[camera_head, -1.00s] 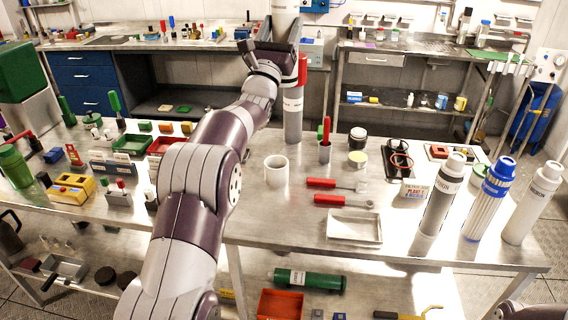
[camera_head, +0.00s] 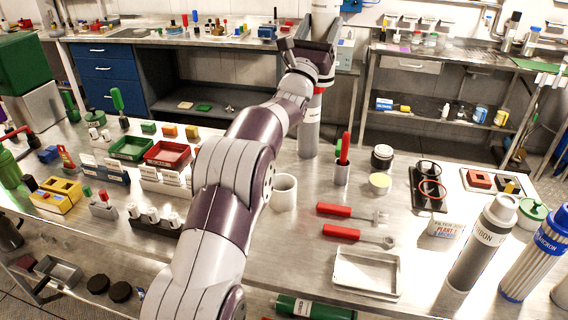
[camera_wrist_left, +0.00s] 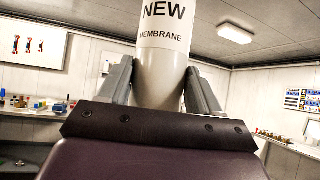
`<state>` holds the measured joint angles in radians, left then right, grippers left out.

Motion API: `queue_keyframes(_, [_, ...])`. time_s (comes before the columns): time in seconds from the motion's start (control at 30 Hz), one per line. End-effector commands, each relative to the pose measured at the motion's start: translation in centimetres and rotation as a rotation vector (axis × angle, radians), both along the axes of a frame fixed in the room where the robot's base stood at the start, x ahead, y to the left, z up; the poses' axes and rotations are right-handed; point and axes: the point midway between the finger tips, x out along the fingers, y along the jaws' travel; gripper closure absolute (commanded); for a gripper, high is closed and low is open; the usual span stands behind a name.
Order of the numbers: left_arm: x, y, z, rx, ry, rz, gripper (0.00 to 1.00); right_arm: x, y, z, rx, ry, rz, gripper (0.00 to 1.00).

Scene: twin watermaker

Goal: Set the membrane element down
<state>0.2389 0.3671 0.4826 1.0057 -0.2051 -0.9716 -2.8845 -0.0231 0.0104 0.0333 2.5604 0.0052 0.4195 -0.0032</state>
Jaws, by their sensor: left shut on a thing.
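My left gripper (camera_head: 305,52) is shut on the membrane element (camera_head: 326,20), a tall white tube held upright at the back middle of the front bench. In the left wrist view the element (camera_wrist_left: 163,30) stands between the two fingers, with a "NEW MEMBRANE" label facing me. Below the gripper, a grey-white cylinder with a label (camera_head: 309,135) and a red part at its top reaches down to the bench; it looks in line with the tube. My wrist hides the join, and I cannot tell whether the lower end touches the bench. My right gripper is out of view.
A white cup (camera_head: 284,192) and a holder with a red-handled tool (camera_head: 342,172) stand close to the cylinder. Red and green bins (camera_head: 167,154) are left.

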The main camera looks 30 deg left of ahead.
Motion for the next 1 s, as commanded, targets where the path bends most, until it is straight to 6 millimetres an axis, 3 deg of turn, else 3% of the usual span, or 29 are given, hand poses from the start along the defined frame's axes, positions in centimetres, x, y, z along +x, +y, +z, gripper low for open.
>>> queue_keyframes(0.03, [0.0,0.0,-2.0,0.000,-0.001,0.000,0.90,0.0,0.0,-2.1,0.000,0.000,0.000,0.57])
queue_keyframes(0.27, [0.0,0.0,-8.4,0.000,0.000,0.000,0.90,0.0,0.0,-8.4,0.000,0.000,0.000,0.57])
queue_keyframes(0.5, [0.0,0.0,-16.2,0.000,-0.001,0.000,0.90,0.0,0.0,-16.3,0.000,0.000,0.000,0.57])
queue_keyframes(0.73, [-0.7,0.4,-18.7,0.000,0.000,0.001,0.90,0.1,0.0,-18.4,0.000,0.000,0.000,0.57])
queue_keyframes(1.0, [-7.3,3.7,-22.9,0.000,0.002,0.004,0.90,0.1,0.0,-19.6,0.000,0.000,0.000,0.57])
